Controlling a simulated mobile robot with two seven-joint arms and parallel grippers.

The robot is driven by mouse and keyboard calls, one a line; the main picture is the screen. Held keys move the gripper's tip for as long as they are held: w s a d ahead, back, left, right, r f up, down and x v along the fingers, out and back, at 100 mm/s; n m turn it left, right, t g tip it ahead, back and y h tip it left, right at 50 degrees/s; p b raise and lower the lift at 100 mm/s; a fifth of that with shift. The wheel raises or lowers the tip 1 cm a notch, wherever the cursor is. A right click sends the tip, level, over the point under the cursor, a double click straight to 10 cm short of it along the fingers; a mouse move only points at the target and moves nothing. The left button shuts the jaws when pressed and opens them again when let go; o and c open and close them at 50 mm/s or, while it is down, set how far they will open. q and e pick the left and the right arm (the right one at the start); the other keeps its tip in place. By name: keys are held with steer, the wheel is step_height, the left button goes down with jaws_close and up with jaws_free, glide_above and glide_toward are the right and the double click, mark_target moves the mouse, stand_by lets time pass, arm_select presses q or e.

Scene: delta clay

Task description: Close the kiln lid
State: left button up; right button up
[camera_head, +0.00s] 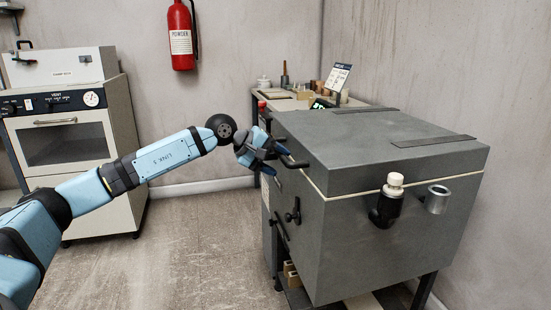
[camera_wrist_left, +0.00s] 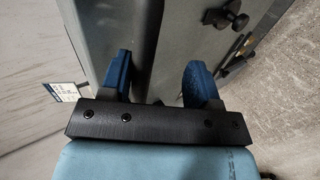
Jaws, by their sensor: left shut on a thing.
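The grey kiln (camera_head: 350,255) stands at the right in the head view. Its thick lid (camera_head: 370,145) lies down on the body, with a thin pale seam running level between them. My left gripper (camera_head: 272,149) is at the lid's front edge, shut on the dark lid handle (camera_head: 296,163); its fingers hide part of the handle. In the left wrist view the blue fingers of my left gripper (camera_wrist_left: 160,82) sit against the grey kiln front (camera_wrist_left: 195,35), and the grip itself is hard to make out. My right gripper is not in view.
A dark latch knob (camera_head: 293,214) sticks out of the kiln front. A black fitting with a white cap (camera_head: 394,181) and a metal tube (camera_head: 437,199) stick out of its side. A white oven (camera_head: 75,140) stands at the left. The floor between (camera_head: 190,225) is clear.

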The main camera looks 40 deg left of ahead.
arm_select(q)
steer(key=shift+s+f, duration=0.1)
steer(key=shift+f, duration=0.2)
steer(key=p+v, duration=0.3)
steer(key=v, duration=1.1)
steer(key=shift+r+p, duration=0.15)
steer(key=shift+p, duration=0.15)
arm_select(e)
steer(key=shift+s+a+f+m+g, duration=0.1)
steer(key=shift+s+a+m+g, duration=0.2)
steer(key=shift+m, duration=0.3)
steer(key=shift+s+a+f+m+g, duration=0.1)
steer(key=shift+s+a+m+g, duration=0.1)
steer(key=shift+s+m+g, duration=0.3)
arm_select(q)
steer(key=shift+d, duration=0.2)
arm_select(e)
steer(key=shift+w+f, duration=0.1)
